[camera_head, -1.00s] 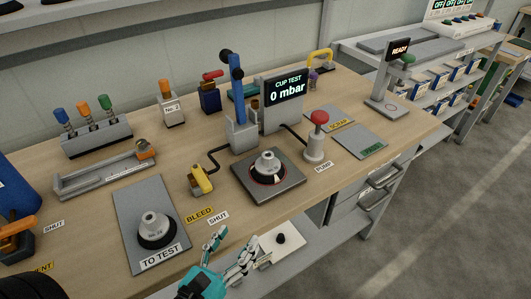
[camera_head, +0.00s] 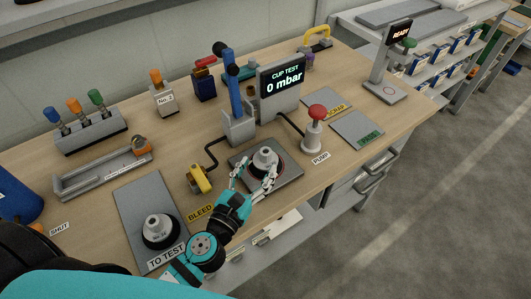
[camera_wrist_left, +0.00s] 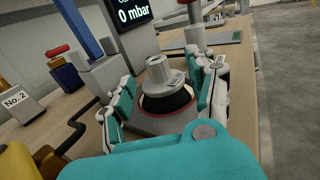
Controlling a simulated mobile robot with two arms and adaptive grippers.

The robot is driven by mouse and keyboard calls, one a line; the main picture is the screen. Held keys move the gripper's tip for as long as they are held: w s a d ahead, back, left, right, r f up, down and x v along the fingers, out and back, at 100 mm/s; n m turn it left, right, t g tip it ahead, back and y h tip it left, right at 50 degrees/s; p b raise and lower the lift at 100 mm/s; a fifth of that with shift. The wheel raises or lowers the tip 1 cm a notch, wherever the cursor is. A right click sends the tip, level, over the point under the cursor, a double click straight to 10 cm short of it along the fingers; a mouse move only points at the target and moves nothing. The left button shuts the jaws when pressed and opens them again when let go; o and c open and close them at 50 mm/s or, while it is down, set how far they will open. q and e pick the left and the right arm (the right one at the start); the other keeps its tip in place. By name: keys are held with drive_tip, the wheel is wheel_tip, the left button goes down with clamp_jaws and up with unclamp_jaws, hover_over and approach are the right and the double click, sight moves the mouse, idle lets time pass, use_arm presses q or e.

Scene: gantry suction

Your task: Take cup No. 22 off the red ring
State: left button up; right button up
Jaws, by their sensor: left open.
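A grey cup with a black rubber skirt (camera_head: 265,160) stands upright on the red ring (camera_head: 283,170) of the dark test plate (camera_head: 290,184). Its number is too small to read with certainty. My left gripper (camera_head: 254,178) is open, with its fingers at either side of the cup's near side. In the left wrist view the cup (camera_wrist_left: 162,85) stands between the open fingers (camera_wrist_left: 165,100), and the red ring shows under its skirt. I cannot tell whether the fingers touch it. My right gripper is not in view.
A second cup (camera_head: 159,228) stands on the TO TEST mat (camera_head: 133,205). A yellow bleed valve (camera_head: 200,180) is left of the plate, and a red-topped push pump (camera_head: 316,125) is right of it. The display (camera_head: 283,86) reads 0 mbar. SCRAP and PASS mats lie further right.

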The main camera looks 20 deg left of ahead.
sight(262, 157)
use_arm(q)
drive_tip(key=shift+w+d, duration=0.15)
drive_tip(key=shift+w, duration=0.5)
drive_tip(key=w+p, duration=0.1)
drive_tip(key=w, duration=0.1)
drive_tip(key=w+p, duration=0.1)
drive_tip(key=w, duration=0.1)
drive_tip(key=shift+w+r, duration=0.2)
drive_tip(key=shift+w, duration=0.3)
drive_tip(key=shift+c, duration=0.2)
clamp_jaws()
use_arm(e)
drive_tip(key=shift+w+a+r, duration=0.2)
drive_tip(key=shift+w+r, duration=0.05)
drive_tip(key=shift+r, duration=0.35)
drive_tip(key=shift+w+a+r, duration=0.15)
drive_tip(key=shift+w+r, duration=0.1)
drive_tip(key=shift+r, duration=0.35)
